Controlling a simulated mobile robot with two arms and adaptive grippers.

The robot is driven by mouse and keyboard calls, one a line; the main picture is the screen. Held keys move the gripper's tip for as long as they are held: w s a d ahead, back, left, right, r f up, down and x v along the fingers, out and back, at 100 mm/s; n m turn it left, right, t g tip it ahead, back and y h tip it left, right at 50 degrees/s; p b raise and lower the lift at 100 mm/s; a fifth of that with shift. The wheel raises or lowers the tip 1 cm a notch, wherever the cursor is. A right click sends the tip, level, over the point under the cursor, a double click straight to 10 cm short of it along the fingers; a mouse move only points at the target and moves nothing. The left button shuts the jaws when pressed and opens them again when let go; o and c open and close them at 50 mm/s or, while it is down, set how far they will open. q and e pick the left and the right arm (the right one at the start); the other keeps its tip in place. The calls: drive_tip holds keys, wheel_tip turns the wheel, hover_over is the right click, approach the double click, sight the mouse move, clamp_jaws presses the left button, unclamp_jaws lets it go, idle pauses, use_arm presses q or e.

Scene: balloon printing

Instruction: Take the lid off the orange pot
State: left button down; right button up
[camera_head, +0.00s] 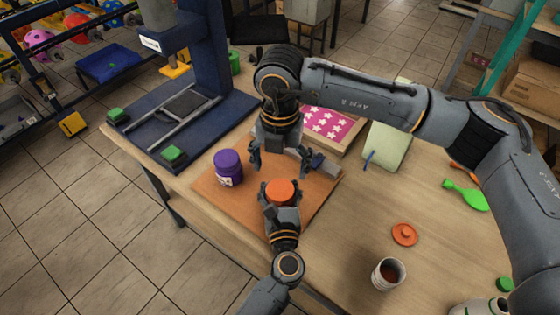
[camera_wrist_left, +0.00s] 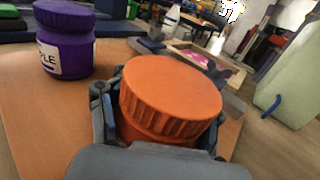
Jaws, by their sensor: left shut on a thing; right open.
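The orange pot (camera_wrist_left: 158,133) stands on the brown board with its ridged orange lid (camera_wrist_left: 172,92) on top; the lid also shows in the head view (camera_head: 280,191). My left gripper (camera_head: 280,193) is shut around the pot's body, below the lid. The fingers hide most of the pot's sides. My right gripper (camera_head: 279,160) points down just behind the pot, its fingers spread wide and empty. It looks apart from the lid in the head view.
A purple pot (camera_head: 228,168) stands left on the brown board (camera_head: 215,192). A blue press (camera_head: 190,100) is behind it. A pink star-patterned panel (camera_head: 328,124) lies behind. A loose orange lid (camera_head: 404,234) and a white cup (camera_head: 387,275) are at right, with clear table between.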

sight(280, 189)
wheel_tip(280, 189, down, 7)
drive_tip(key=shift+f, duration=0.15)
idle(0.4)
drive_tip(key=c, duration=1.2)
drive_tip(key=n, duration=0.3)
drive_tip(key=shift+n, duration=0.4)
drive_tip(key=n, duration=0.3)
drive_tip(key=shift+n, duration=0.3)
drive_tip(key=n, duration=0.6)
drive_tip(key=o, duration=1.3)
drive_tip(key=shift+c, duration=0.2)
